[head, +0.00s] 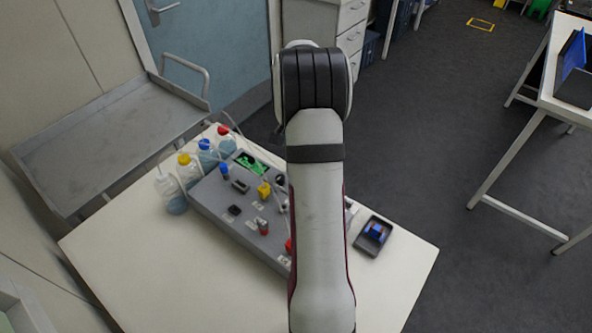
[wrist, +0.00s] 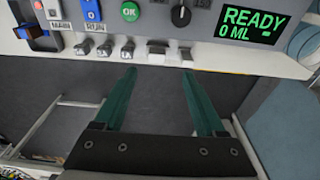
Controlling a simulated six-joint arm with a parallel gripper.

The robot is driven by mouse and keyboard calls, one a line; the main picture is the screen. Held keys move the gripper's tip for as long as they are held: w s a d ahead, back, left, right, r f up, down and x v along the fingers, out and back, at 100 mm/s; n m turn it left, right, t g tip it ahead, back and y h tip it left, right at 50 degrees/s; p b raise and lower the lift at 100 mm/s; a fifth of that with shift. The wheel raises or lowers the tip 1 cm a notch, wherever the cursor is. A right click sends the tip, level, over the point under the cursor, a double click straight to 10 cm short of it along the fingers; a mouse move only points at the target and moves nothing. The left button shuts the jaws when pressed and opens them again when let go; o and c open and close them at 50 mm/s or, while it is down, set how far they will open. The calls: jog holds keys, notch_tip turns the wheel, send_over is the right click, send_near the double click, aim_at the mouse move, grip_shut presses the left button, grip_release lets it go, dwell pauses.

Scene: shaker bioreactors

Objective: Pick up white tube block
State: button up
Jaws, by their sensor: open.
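My gripper (wrist: 158,74) shows in the wrist view as two dark green fingers, spread apart with nothing between them. The fingertips are just below the lower edge of a pale control panel (wrist: 60,12) in that picture. I cannot make out a white tube block for certain in either view. In the head view my arm covers the middle of the table, and my gripper cannot be seen there.
A grey bioreactor console (head: 215,195) stands on the white table (head: 150,265). Several capped bottles (head: 207,153) line its left side. A small dark tray (head: 372,236) with a blue item lies at right. A grey cart (head: 105,145) adjoins at left. The panel's screen (wrist: 250,25) reads READY.

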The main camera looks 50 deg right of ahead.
jog(key=f, duration=0.5)
jog(key=d+f, duration=0.1)
jog(key=f, duration=0.1)
jog(key=shift+s+f, duration=0.3)
jog(key=shift+f, duration=0.1)
grip_shut()
